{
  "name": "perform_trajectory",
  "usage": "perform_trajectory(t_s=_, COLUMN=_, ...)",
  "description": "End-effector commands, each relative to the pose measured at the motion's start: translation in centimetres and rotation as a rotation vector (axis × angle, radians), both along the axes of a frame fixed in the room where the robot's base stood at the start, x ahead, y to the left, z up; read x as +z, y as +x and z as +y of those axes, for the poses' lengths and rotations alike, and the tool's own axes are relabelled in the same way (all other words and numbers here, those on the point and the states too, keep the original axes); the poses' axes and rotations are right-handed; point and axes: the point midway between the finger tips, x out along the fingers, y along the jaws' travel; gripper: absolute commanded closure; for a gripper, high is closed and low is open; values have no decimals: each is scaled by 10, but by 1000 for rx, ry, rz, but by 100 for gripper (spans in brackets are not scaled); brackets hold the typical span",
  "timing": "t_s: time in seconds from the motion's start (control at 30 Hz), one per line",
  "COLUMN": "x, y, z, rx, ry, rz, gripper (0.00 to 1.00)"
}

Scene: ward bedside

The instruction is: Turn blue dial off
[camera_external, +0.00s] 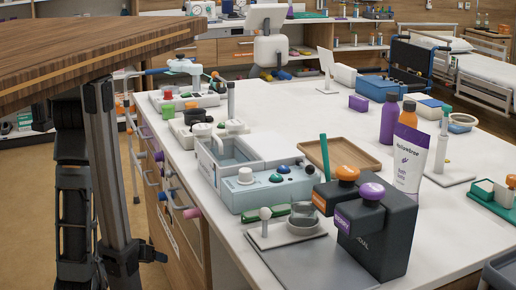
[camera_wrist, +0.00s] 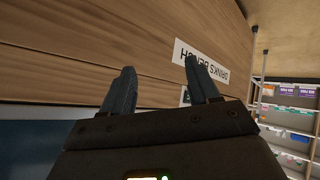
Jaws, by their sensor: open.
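A pale blue control box (camera_external: 270,192) stands on the white bench top, near its left edge. It has a white knob (camera_external: 245,175) and several small dark blue and green controls on top.
A wooden board (camera_external: 90,40) covers the upper left foreground. Dark dispensers (camera_external: 385,235), a wooden tray (camera_external: 345,154) and a white tube (camera_external: 408,160) stand near the box. The bench's middle is fairly clear. A white sign (camera_wrist: 201,62) is on the wooden panel.

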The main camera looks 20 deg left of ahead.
Motion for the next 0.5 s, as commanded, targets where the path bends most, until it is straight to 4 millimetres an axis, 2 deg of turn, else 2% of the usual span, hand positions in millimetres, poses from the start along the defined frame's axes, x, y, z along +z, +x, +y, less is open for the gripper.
perform_trajectory(t_s=0.03, x=-16, y=22, z=10, rx=-20, ry=-31, rz=-14, gripper=40)
perform_trajectory(t_s=0.1, x=-24, y=45, z=19, rx=-64, ry=-77, rz=-35, gripper=40)
perform_trajectory(t_s=0.23, x=-27, y=88, z=42, rx=-156, ry=-155, rz=-106, gripper=40)
perform_trajectory(t_s=0.37, x=-14, y=125, z=71, rx=-264, ry=-213, rz=-214, gripper=40)
perform_trajectory(t_s=0.5, x=14, y=155, z=109, rx=-390, ry=-244, rz=-369, gripper=40)
